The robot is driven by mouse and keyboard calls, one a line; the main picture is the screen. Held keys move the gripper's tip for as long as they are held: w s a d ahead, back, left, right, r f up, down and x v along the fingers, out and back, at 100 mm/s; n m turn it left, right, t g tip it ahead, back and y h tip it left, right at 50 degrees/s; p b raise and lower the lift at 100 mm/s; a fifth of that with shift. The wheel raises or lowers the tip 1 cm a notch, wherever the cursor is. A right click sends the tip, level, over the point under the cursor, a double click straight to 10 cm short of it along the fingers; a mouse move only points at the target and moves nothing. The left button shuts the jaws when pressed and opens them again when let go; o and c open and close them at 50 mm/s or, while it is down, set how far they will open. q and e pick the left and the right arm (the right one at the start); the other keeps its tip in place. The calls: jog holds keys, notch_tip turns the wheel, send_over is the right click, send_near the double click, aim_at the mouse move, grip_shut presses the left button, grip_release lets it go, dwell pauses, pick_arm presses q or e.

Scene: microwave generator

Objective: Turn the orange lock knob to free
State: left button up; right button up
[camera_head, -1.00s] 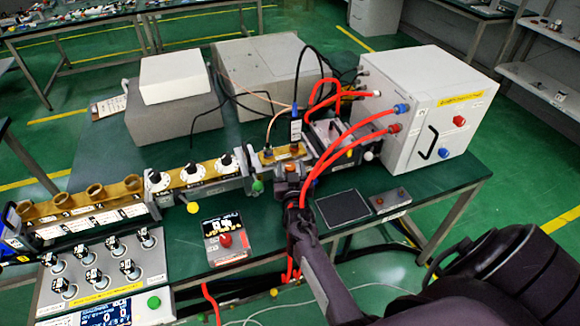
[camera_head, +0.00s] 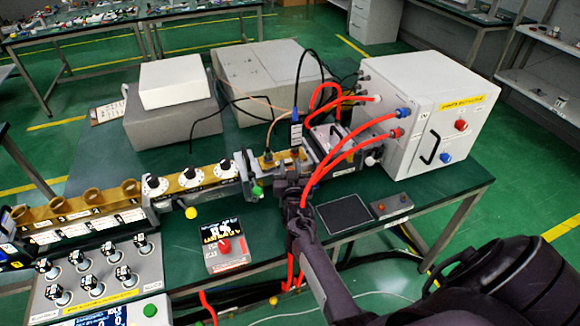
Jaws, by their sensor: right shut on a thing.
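My right gripper (camera_head: 292,182) reaches up from the bottom right to the front of the metal waveguide block (camera_head: 282,160) near the table's middle. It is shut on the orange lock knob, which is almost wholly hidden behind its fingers. The knob's angle cannot be read. A green knob (camera_head: 257,191) sits just left of the gripper, and a yellow knob (camera_head: 190,213) sits further left; neither is touched. My left gripper is not in view.
Red hoses (camera_head: 345,155) run from the white cabinet (camera_head: 425,120) close beside the gripper. A box with a red button (camera_head: 225,246) stands front left, and a black pad (camera_head: 345,215) lies right. White-dial units (camera_head: 190,176) line the left.

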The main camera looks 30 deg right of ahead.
jog(key=shift+y, duration=0.3)
jog(key=n+t+y, duration=0.1)
jog(key=n+y, duration=0.2)
jog(key=shift+a+t, duration=0.15)
jog(key=shift+t, duration=0.15)
jog(key=n+y, duration=0.1)
jog(key=y+b, duration=0.1)
jog(key=y, duration=0.1)
jog(key=n+y+b, duration=0.1)
jog(key=shift+w+a+f+n+t+y, duration=0.1)
jog(key=shift+a+f+n+t+y, duration=0.1)
jog(key=shift+a+n+t+y, duration=0.15)
jog(key=n+y+b, duration=0.1)
jog(key=y+b, duration=0.1)
jog(key=n+g+y+b, duration=0.1)
jog(key=n+y+b, duration=0.1)
jog(key=y, duration=0.1)
jog(key=a+n+g+y+b, duration=0.1)
jog(key=n+y+b, duration=0.1)
jog(key=y+b, duration=0.1)
jog(key=shift+n+g+y+b, duration=0.35)
jog(key=shift+n+y+b, duration=0.25)
jog(key=shift+b, duration=0.2)
jog(key=shift+a+r+y, duration=0.1)
jog(key=shift+r+y, duration=0.05)
jog(key=shift+y, duration=0.1)
jog(key=o, duration=1)
jog(key=shift+c, duration=0.2)
